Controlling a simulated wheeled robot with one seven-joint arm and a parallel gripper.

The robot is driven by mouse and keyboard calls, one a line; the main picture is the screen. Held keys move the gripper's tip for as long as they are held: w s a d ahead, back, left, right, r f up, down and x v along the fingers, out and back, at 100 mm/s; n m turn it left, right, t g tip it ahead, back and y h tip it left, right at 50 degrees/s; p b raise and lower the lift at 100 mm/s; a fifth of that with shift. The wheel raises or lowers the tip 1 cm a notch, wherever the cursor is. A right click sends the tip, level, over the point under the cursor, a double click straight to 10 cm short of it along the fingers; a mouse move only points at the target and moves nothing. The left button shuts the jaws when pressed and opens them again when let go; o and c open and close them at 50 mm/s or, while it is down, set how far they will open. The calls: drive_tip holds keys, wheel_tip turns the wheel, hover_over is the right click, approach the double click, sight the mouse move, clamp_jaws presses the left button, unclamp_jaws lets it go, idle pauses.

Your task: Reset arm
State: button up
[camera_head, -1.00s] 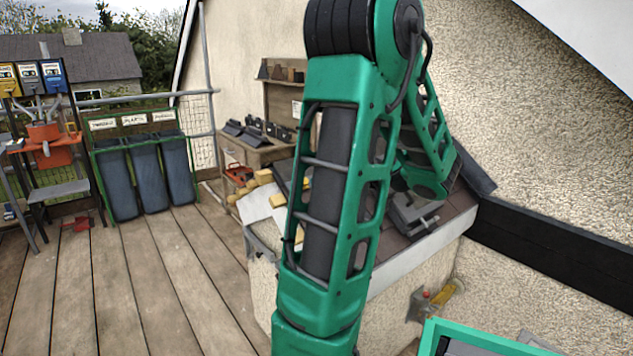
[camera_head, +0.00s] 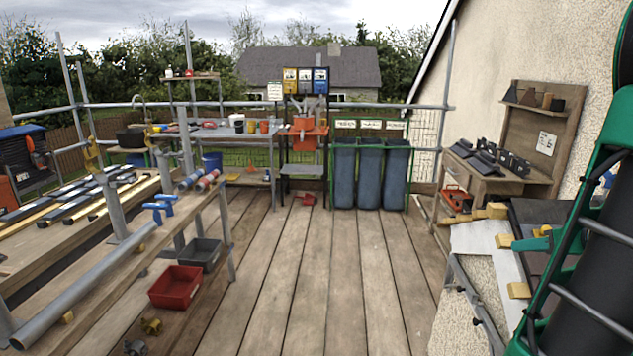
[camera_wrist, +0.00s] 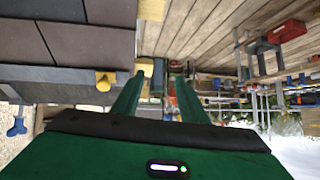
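My gripper (camera_wrist: 158,90) shows in the wrist view as two green fingers standing apart with nothing between them. The fingers point out over the deck, and the view is upside down. My green arm fills the right edge of the head view and hides part of the small tiled roof (camera_head: 543,214) there. Dark roof tiles (camera_wrist: 82,50) and a yellow block (camera_wrist: 105,80) appear beside the fingers in the wrist view, apart from them as far as I can tell.
A long workbench (camera_head: 150,235) with slats and clamps stands at left, a red bin (camera_head: 175,287) on its lower shelf. Three blue-grey bins (camera_head: 370,175) stand at the back by a wooden side bench (camera_head: 490,178). The plank deck (camera_head: 325,265) between is clear.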

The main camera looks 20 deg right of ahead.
drive_tip(key=a+f+g+y, duration=0.2)
drive_tip(key=a+f+g, duration=0.1)
drive_tip(key=a, duration=0.6)
drive_tip(key=a+f+g+y, duration=0.1)
drive_tip(key=a+f+g, duration=0.1)
drive_tip(key=a, duration=0.6)
drive_tip(key=s+a+m+g, duration=0.2)
drive_tip(key=s+a+g, duration=0.3)
drive_tip(key=s+a, duration=0.4)
drive_tip(key=shift+s+a+g, duration=0.3)
drive_tip(key=shift+s+a, duration=0.1)
drive_tip(key=shift+a, duration=0.3)
drive_tip(key=shift+f, duration=0.1)
drive_tip(key=shift+c, duration=1)
